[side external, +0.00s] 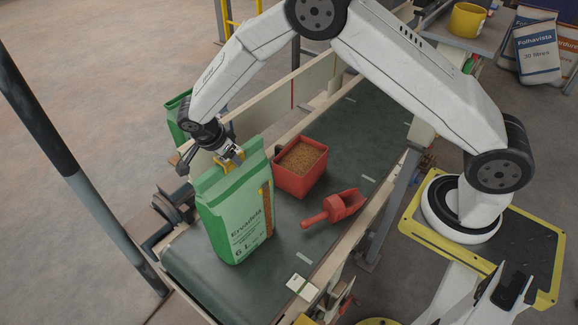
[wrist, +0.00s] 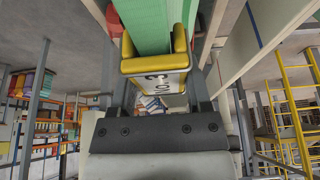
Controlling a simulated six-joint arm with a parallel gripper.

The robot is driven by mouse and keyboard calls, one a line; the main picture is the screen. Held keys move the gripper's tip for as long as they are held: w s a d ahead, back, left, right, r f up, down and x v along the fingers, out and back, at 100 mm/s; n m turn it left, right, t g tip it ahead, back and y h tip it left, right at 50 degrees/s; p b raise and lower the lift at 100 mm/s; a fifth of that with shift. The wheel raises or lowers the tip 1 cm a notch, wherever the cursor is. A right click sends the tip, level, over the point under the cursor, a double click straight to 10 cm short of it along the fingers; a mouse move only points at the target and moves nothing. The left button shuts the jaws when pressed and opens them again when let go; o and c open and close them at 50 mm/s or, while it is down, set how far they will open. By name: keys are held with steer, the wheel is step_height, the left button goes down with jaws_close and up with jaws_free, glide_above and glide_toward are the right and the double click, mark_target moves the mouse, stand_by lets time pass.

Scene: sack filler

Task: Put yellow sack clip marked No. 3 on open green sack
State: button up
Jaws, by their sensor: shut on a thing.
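The green sack (side external: 236,212) stands upright on the conveyor belt, with a clear strip on its side showing brown fill. My gripper (side external: 228,152) is over its top edge, shut on the yellow clip (side external: 231,161). In the wrist view the yellow clip (wrist: 126,66) sits between my fingers, its white label partly reading No. 3. The green sack top (wrist: 155,28) lies between the clip's two arms in that view. How deep it sits there I cannot tell. My gripper hides part of the sack's top edge in the side view.
A red bin of brown grain (side external: 301,167) and a red scoop (side external: 336,207) are on the belt (side external: 345,145) right of the sack. A white card (side external: 302,287) lies near the front. Another green sack (side external: 176,122) is behind my wrist. Rails edge the belt.

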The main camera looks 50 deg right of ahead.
stand_by(0.3)
steer(key=o, duration=1.3)
steer(key=shift+c, duration=0.2)
steer(key=shift+v, duration=3.85)
steer(key=shift+s, duration=0.1)
